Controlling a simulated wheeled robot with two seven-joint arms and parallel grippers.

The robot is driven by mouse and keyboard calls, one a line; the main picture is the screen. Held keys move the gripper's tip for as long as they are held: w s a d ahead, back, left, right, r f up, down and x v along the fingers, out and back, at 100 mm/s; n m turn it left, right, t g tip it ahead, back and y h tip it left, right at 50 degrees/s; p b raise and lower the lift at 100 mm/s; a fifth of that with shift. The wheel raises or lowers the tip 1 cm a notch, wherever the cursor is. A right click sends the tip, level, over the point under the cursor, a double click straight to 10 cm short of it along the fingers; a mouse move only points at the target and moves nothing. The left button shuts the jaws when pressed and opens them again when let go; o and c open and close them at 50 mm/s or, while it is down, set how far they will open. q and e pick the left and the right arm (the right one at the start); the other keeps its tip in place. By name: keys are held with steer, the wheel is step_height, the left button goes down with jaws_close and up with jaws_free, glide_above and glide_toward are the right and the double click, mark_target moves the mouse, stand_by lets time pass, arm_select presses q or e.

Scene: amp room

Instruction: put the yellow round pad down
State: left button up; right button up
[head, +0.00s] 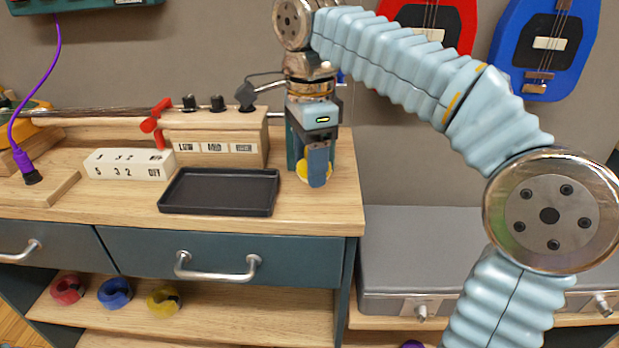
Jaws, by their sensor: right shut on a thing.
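My right gripper (315,168) points down over the right end of the wooden bench top. It is shut on the yellow round pad (301,170), which shows only as a yellow edge beside and behind the finger. The rest of the pad is hidden by the gripper. I cannot tell whether the pad touches the bench top. A black rectangular tray (222,209) lies empty on the bench, just left of the gripper. My left gripper is not in view.
A wooden box with LOW, MID and HIGH-style labels (215,155) and black knobs stands behind the tray. A white block with numbers (128,165) is left of it. A drawer (222,255) and rings on a shelf are below. A grey case (430,262) stands at right.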

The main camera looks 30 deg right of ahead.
mark_target(309, 194)
steer(key=f, duration=0.3)
steer(key=shift+w+d+f+b, duration=0.2)
steer(key=shift+w+b, duration=0.1)
steer(key=shift+w, duration=0.1)
steer(key=shift+f, duration=0.3)
steer(key=shift+f, duration=0.1)
steer(key=o, duration=1.1)
steer(key=shift+c, duration=0.2)
steer(key=shift+r, duration=0.25)
step_height(309, 194, up, 11)
steer(key=p, duration=0.3)
steer(key=shift+r, duration=0.4)
